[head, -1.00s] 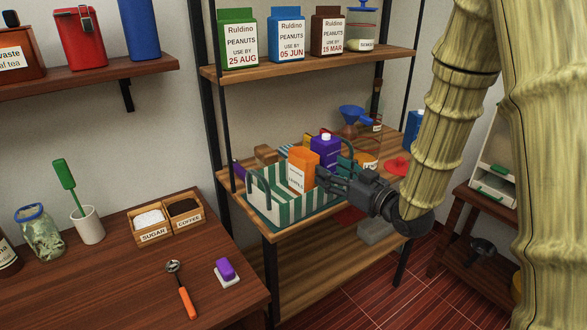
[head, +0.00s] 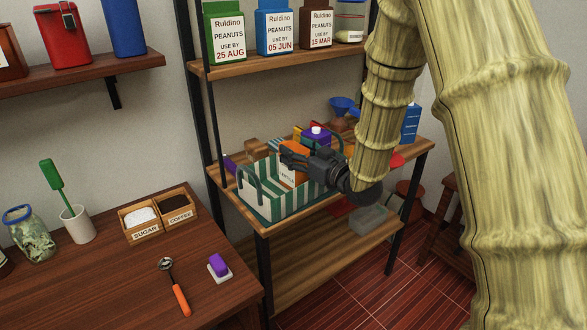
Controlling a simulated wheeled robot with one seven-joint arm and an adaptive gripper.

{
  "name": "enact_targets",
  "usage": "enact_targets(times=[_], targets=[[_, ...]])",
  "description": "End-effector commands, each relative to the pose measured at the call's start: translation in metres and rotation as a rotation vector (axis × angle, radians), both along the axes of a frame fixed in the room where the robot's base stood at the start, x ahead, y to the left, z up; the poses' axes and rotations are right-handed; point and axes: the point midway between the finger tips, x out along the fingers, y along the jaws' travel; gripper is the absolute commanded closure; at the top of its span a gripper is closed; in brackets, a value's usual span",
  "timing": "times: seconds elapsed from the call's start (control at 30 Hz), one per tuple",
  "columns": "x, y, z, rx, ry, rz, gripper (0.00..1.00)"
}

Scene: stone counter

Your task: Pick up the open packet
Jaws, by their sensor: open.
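A green-and-white striped basket (head: 262,204) stands on the middle shelf of the rack. An orange carton (head: 288,174) with a white label stands in it, partly hidden by my gripper. A purple carton (head: 318,140) with a white cap is behind it, mostly covered by my gripper. No cap shows on the orange carton, but its top is hidden, so I cannot tell whether it is the open packet. My gripper (head: 290,156) is open, its fingers pointing left across the orange carton's upper part. I cannot tell whether they touch it.
The basket's handle (head: 248,182) rises at its left end. Several peanut packets, including a green one (head: 224,38), stand on the shelf above. Behind the basket are a blue funnel (head: 343,106) and a wooden block (head: 256,148). A blue carton (head: 411,122) stands to the right.

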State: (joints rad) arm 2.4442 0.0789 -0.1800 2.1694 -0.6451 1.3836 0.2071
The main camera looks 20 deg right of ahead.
Motion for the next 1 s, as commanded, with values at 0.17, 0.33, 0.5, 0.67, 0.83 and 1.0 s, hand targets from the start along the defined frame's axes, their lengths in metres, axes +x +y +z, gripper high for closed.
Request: enact_targets(times=[0.17, 0.33, 0.5, 0.67, 0.83, 1.0], targets=[[0.0137, 0.006, 0.0005, 0.0, -0.001, 0.0, 0.4], [0.0139, 0.006, 0.0002, 0.001, 0.0, -0.001, 0.4], [0.0137, 0.0057, 0.0002, 0.001, 0.0, -0.001, 0.68], [0.0136, 0.0057, 0.0002, 0.001, 0.0, -0.001, 0.98], [0.0137, 0.0056, 0.0008, 0.001, -0.002, -0.001, 1.0], [0.0137, 0.0056, 0.0032, 0.001, -0.002, -0.001, 1.0]])
